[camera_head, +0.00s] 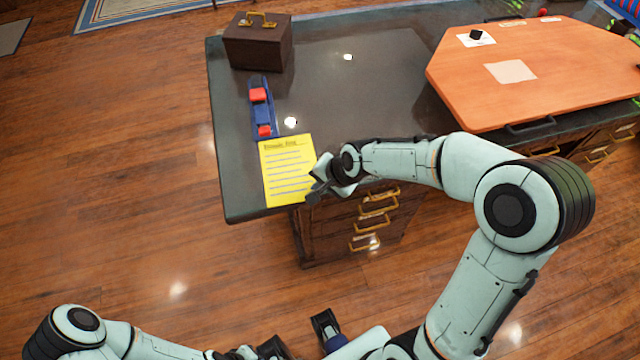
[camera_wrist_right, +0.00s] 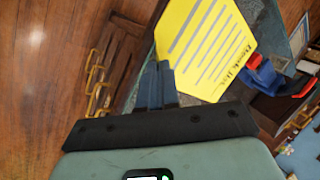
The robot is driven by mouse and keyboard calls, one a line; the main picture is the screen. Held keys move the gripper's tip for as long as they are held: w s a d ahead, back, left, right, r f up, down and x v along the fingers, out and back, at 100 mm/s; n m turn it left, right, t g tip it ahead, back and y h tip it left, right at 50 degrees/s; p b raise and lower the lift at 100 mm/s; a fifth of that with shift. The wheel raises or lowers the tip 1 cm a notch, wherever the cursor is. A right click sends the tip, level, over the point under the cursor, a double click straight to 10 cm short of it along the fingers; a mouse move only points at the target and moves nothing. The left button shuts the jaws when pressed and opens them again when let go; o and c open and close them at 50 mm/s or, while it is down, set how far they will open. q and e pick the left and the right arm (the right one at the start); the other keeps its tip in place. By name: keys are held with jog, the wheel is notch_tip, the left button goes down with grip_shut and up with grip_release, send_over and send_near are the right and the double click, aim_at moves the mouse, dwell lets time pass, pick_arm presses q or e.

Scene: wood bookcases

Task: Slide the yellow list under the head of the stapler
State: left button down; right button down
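The yellow list (camera_head: 287,172) lies flat near the desk's front left corner, and it also shows in the right wrist view (camera_wrist_right: 203,45). The blue and red stapler (camera_head: 262,112) lies just beyond the list's far left edge. It shows in the right wrist view (camera_wrist_right: 262,76) past the titled end of the list. My right gripper (camera_head: 318,190) is at the list's right edge. Its fingers (camera_wrist_right: 158,75) are close together with the list's edge at their tips. My left gripper (camera_head: 300,338) is low in the head view, partly cut off, its fingers apart and empty.
The dark desk top (camera_head: 350,100) is clear right of the stapler. A brown box (camera_head: 258,42) with a gold handle stands at the back left. An orange board (camera_head: 560,70) lies at the right. Drawers with gold handles (camera_head: 375,218) are below the front edge.

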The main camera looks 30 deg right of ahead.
aim_at(311, 164)
jog(key=shift+w+d+f+b, duration=0.2)
jog(key=shift+w+f+b, duration=0.25)
jog(key=shift+w+f, duration=0.25)
jog(key=shift+w+d+f+b, duration=0.2)
jog(key=shift+w+f+b, duration=0.3)
jog(key=shift+f, duration=0.3)
jog(key=shift+w+d+f, duration=0.1)
jog(key=shift+w, duration=0.25)
jog(key=shift+w+d+p, duration=0.25)
jog(key=shift+w, duration=0.6)
jog(key=shift+w+d+p, duration=0.3)
jog(key=shift+w, duration=0.6)
jog(key=shift+w+d+p, duration=0.25)
jog(key=shift+w, duration=0.75)
jog(key=c, duration=1.3)
grip_release()
jog(key=p+v, duration=0.1)
jog(key=v, duration=1.2)
jog(key=shift+r, duration=0.25)
